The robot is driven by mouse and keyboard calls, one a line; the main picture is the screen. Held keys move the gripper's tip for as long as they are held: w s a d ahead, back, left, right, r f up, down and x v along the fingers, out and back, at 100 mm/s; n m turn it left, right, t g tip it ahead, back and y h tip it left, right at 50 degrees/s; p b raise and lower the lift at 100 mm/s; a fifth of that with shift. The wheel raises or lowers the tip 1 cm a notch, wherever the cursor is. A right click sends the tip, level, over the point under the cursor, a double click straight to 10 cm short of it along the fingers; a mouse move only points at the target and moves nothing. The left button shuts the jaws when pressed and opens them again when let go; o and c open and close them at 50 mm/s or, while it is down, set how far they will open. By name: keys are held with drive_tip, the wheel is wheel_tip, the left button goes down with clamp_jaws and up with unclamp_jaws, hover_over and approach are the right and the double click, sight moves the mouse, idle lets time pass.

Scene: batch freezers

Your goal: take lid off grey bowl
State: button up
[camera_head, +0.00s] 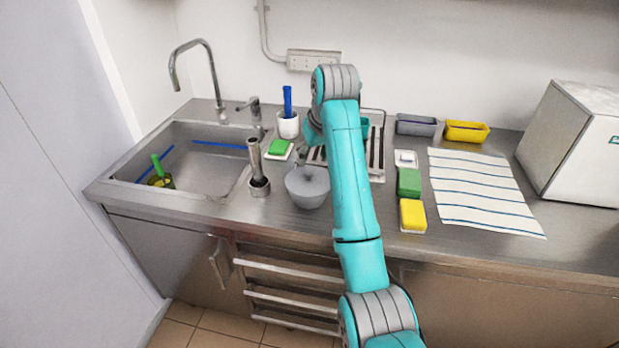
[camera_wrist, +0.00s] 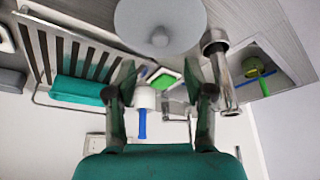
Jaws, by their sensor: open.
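The grey bowl (camera_head: 307,198) stands on the steel counter, just right of the sink and left of my arm. Its grey round lid (camera_head: 304,178) sits on top and has a small knob in the middle. In the wrist view the lid (camera_wrist: 160,18) is at the top edge, partly cut off, with its knob (camera_wrist: 159,39) facing me. My gripper (camera_wrist: 160,68) is open and empty. Its two fingers are spread on either side below the knob in the picture, apart from the lid. In the head view my arm mostly hides the gripper.
A metal stick blender (camera_head: 257,168) stands close left of the bowl, beside the sink (camera_head: 200,158). A white cup with a blue handle (camera_head: 288,124) and a green sponge (camera_head: 279,147) are behind. Sponges (camera_head: 411,215) and a striped towel (camera_head: 480,190) lie to the right.

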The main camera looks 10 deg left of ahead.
sight(310, 174)
drive_tip(key=shift+x, duration=0.9)
drive_tip(key=x, duration=0.4)
drive_tip(key=shift+s+d+f, duration=0.1)
drive_tip(key=shift+s+f, duration=0.2)
drive_tip(key=shift+f, duration=0.1)
drive_tip(key=shift+w+f, duration=0.15)
drive_tip(key=shift+f, duration=0.35)
clamp_jaws()
